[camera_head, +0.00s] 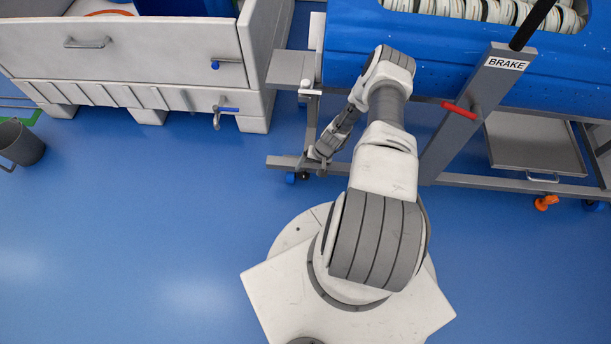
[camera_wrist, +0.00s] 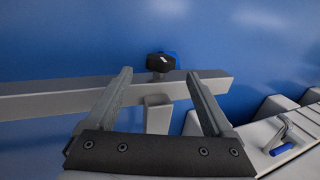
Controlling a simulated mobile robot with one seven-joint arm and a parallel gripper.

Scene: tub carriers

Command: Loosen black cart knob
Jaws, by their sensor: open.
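The black knob (camera_wrist: 160,62) sits at the top edge of a grey cart rail (camera_wrist: 90,97) in the wrist view, with a small white mark on it and a blue part just behind. My gripper (camera_wrist: 158,71) is open, one finger to each side of the knob in the picture. The fingers do not appear to touch it, and the remaining distance in depth is hard to tell. In the head view my gripper (camera_head: 318,154) is low at the cart's left end, by the lower frame rail (camera_head: 283,162). The knob is too small to make out surely there.
The blue tub (camera_head: 430,45) rides on the grey cart, with a red lever (camera_head: 460,110) on the BRAKE post (camera_head: 485,85). A grey bucket (camera_head: 22,143) is far left. The front floor is clear.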

